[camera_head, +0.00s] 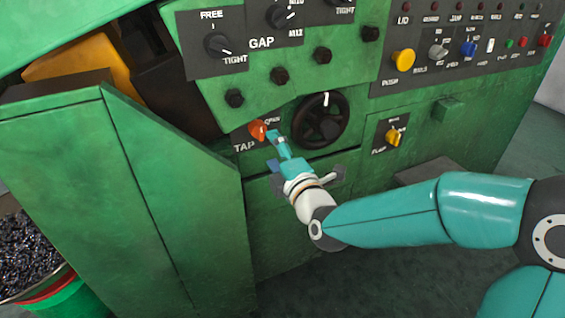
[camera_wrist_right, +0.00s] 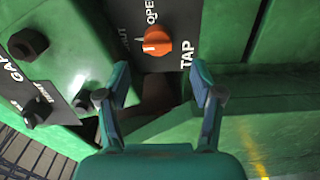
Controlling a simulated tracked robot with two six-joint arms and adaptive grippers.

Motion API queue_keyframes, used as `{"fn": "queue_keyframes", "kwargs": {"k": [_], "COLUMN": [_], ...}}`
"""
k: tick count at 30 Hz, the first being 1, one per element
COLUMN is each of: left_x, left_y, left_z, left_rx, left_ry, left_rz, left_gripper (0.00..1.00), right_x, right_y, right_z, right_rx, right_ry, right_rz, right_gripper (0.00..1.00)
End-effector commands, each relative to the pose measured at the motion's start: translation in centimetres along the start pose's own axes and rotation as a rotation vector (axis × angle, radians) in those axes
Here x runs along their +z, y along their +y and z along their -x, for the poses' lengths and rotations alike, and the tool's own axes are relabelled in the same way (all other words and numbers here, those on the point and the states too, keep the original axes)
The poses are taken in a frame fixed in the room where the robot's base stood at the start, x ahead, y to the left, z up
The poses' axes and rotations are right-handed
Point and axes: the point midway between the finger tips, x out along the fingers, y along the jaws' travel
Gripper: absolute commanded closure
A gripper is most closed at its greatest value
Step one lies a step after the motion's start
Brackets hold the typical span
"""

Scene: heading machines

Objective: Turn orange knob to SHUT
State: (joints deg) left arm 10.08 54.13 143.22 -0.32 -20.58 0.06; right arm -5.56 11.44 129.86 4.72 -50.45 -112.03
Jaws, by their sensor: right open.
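The orange knob (camera_head: 258,130) is on a dark plate marked TAP, on the green machine's front. In the right wrist view, the knob (camera_wrist_right: 157,40) sits above and beyond my fingertips, between them from side to side. The word OPEN is above it, and a partly readable SHUT is to its left. A pale mark shows on the knob's face; I cannot tell its exact setting. My right gripper (camera_head: 273,150) is open and empty, close to the knob at its lower right. Its spread fingers (camera_wrist_right: 160,84) appear apart from the knob. My left gripper is out of view.
A black handwheel (camera_head: 320,120) is just right of the knob. Black bolts (camera_head: 235,98) and the GAP panel (camera_head: 240,62) are above. A yellow knob (camera_head: 393,136) is further right. A green slanted housing (camera_head: 75,165) projects at the left.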

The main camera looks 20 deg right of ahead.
Motion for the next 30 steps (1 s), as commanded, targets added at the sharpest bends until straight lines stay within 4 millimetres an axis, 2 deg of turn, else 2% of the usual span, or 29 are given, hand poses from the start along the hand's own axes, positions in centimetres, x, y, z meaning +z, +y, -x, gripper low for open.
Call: {"fn": "queue_keyframes", "kwargs": {"k": [3, 9, 26, 29, 30], "left_x": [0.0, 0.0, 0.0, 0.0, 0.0], "left_y": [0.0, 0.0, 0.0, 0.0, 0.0], "left_z": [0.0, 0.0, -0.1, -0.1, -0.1], "left_rx": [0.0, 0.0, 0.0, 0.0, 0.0], "left_ry": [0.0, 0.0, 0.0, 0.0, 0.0], "left_rz": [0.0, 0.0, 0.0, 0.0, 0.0], "left_gripper": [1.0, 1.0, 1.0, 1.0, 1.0], "right_x": [0.0, -0.1, 0.2, 0.6, 0.7], "right_y": [0.0, -0.1, -0.2, -1.7, -2.9], "right_z": [2.2, 4.2, 4.4, 4.1, 3.8], "right_rx": [0.0, -0.001, -0.003, -0.034, -0.059], "right_ry": [0.001, 0.002, -0.003, -0.013, -0.014], "right_rz": [0.0, 0.001, 0.0, 0.002, 0.003], "right_gripper": [0.34, 0.34, 0.34, 0.34, 0.34]}}
